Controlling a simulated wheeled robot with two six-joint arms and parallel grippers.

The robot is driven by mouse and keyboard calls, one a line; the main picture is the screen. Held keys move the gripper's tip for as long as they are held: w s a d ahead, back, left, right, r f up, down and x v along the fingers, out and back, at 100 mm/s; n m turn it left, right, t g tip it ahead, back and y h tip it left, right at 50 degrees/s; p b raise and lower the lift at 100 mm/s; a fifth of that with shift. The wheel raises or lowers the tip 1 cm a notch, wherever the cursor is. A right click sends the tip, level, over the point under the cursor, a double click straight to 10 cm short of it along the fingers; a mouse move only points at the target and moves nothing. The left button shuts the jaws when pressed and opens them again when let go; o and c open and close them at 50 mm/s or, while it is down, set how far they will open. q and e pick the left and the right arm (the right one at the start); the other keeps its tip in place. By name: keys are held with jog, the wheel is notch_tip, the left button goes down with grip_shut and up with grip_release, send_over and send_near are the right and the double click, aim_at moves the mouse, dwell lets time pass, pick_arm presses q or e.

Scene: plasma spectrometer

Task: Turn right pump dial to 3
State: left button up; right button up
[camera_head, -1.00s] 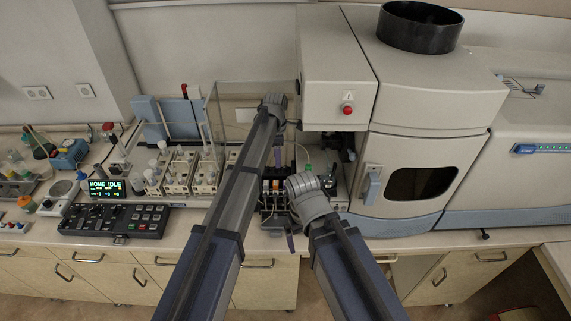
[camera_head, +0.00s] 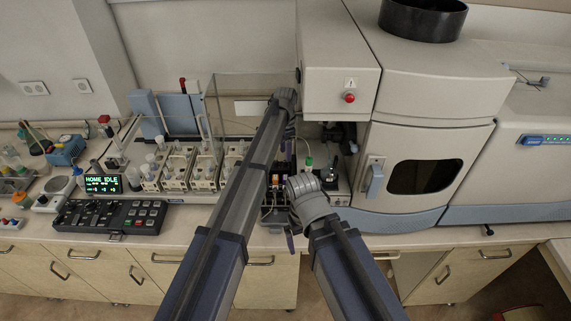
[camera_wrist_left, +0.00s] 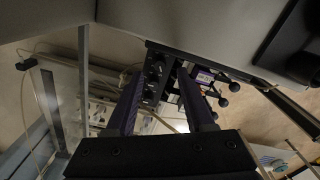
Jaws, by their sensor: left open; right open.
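The pump (camera_head: 277,183) stands at the middle of the bench, partly hidden by my arms. In the left wrist view a dark panel with several black round dials (camera_wrist_left: 157,68) shows between my left fingers; I cannot read their settings or tell which is the right pump dial. My left gripper (camera_wrist_left: 160,78) is open around the view of this panel, and contact cannot be told. In the head view my left gripper (camera_head: 291,143) is mostly hidden behind its wrist. My right gripper (camera_head: 287,232) is open and empty, low in front of the pump near the bench edge.
The large beige spectrometer (camera_head: 420,110) with a red button stands right of the pump. A clear panel (camera_head: 240,92) and sample racks (camera_head: 175,170) stand left. A black keypad (camera_head: 110,217) and a green display (camera_head: 103,183) are farther left.

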aim_at(285, 163)
pick_arm(q)
notch_tip(285, 163, down, 4)
jog(key=b, duration=0.3)
jog(key=shift+f, duration=0.2)
jog(key=shift+r, duration=0.1)
grip_shut()
